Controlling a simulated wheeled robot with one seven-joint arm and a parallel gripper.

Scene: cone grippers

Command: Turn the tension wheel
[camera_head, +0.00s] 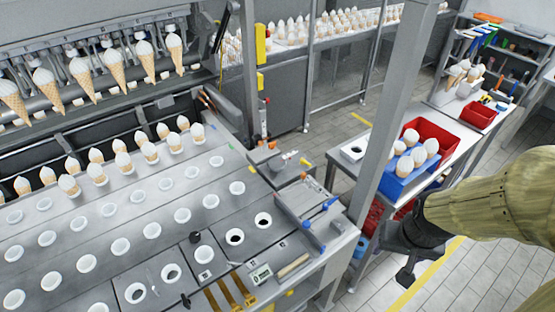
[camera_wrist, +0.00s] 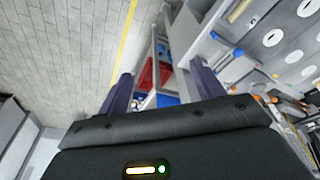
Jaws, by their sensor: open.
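I cannot make out for certain which part is the tension wheel. Small round knobs show on the machine's front right in the head view: a black knob (camera_head: 195,237) on the plate and a blue knob (camera_head: 307,224) near the right corner. My gripper (camera_head: 405,277) hangs at the right over the tiled floor, apart from the machine and touching nothing. In the wrist view, my gripper (camera_wrist: 160,72) has its two dark fingers spread wide with nothing between them. The machine deck lies to the right there.
The cone machine (camera_head: 150,225) fills the left, with rows of cones and holes. A grey post (camera_head: 385,130) stands between it and my arm. A side table holds a blue crate (camera_head: 403,185) of cones and a red bin (camera_head: 440,137). Floor (camera_head: 460,285) at lower right is clear.

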